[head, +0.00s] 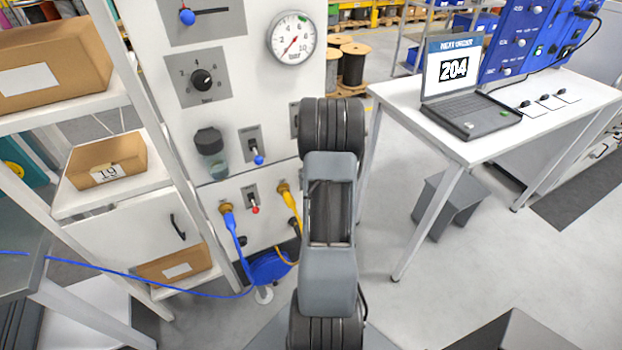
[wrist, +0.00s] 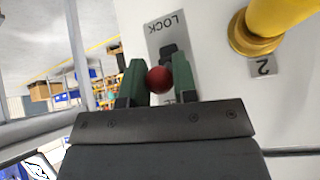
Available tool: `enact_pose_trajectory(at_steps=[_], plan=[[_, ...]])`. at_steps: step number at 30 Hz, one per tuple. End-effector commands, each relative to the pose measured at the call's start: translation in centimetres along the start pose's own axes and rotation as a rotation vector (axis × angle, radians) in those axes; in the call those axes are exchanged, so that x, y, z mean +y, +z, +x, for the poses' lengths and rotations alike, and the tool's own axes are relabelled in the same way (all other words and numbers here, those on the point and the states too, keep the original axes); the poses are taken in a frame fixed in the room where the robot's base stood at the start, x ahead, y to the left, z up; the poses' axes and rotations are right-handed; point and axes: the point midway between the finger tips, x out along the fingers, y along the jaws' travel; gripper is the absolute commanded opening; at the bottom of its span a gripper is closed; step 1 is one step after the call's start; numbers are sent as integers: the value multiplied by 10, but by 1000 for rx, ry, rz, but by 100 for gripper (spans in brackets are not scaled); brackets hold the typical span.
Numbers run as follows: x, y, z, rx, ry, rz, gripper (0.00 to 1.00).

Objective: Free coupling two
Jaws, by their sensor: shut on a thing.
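In the wrist view, my gripper (wrist: 157,82) has its two green fingers on either side of a red ball knob (wrist: 158,80) and is shut on it. The knob belongs to a lever on a grey plate (wrist: 160,40); LOCK shows upside down at one end, and the other end's label is mostly hidden. Beside it is the brass coupling marked 2 (wrist: 250,38) with a yellow hose. The head view shows this coupling and hose (head: 284,190); my arm hides the gripper and held knob. Which end the lever sits at is hard to tell.
The panel (head: 222,110) also carries a blue-hose coupling (head: 226,208), a red-knobbed lever (head: 255,209), a blue-knobbed lever (head: 258,159) and a gauge (head: 292,38). Shelves with boxes (head: 107,160) stand left. A table (head: 470,150) with a laptop stands right.

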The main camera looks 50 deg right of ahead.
Motion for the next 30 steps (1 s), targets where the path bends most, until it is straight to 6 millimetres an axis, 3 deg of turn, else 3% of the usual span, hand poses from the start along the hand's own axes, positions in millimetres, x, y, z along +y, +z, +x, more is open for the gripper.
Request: enact_pose_trajectory(at_steps=[13,14,21,30], plan=[[0,-1,0,-4,1,-1,3],[0,-1,0,-4,1,-1,30],[0,-1,0,-4,2,0,52],[0,-1,-4,-4,2,1,52]])
